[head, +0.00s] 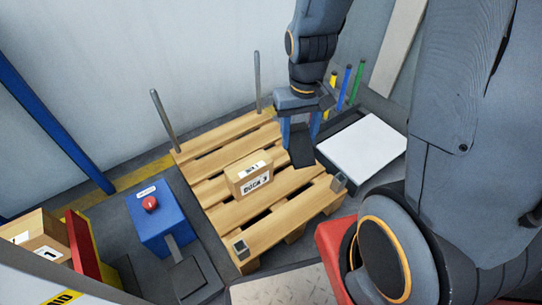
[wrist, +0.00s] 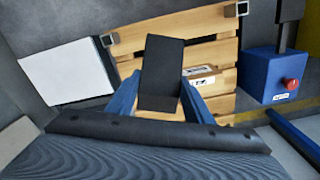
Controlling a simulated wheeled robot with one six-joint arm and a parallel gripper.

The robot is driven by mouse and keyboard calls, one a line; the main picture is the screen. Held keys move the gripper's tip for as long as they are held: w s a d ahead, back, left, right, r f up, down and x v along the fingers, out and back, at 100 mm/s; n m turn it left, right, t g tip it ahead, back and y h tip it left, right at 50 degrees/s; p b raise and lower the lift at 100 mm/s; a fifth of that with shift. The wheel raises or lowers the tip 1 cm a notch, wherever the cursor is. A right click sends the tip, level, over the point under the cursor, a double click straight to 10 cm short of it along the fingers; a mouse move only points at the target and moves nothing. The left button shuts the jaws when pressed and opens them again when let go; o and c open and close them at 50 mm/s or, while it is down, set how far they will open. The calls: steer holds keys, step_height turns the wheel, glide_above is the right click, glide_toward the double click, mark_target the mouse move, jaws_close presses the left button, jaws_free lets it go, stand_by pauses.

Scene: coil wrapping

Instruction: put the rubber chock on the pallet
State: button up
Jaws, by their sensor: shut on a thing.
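The rubber chock is a black wedge-like block (head: 302,158), held between the blue fingers of my gripper (head: 300,138). In the wrist view the chock (wrist: 162,65) stands out beyond the fingers (wrist: 161,104), which are shut on it. The wooden pallet (head: 228,216) lies on the floor, and the chock appears over its right side, beside the small carton. I cannot tell whether the chock touches the slats. The pallet (wrist: 210,52) also shows behind the chock in the wrist view.
A labelled carton (head: 250,175) sits mid-pallet, left of the chock. Grey posts (head: 165,122) stand at the pallet's far corners. A black tray with a white sheet (head: 362,150) is at right. A blue box with a red button (head: 160,215) stands left. The pallet's near slats are clear.

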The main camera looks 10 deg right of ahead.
steer(key=w+f+n+p, duration=0.2)
steer(key=w+f, duration=0.3)
steer(key=w, duration=0.3)
steer(key=n+p, duration=0.2)
glide_above(283, 162)
step_height(283, 162, down, 9)
step_height(283, 162, down, 10)
steer(key=b, duration=0.3)
steer(key=shift+s+a+r, duration=0.1)
steer(key=shift+b, duration=0.3)
steer(key=o, duration=1.2)
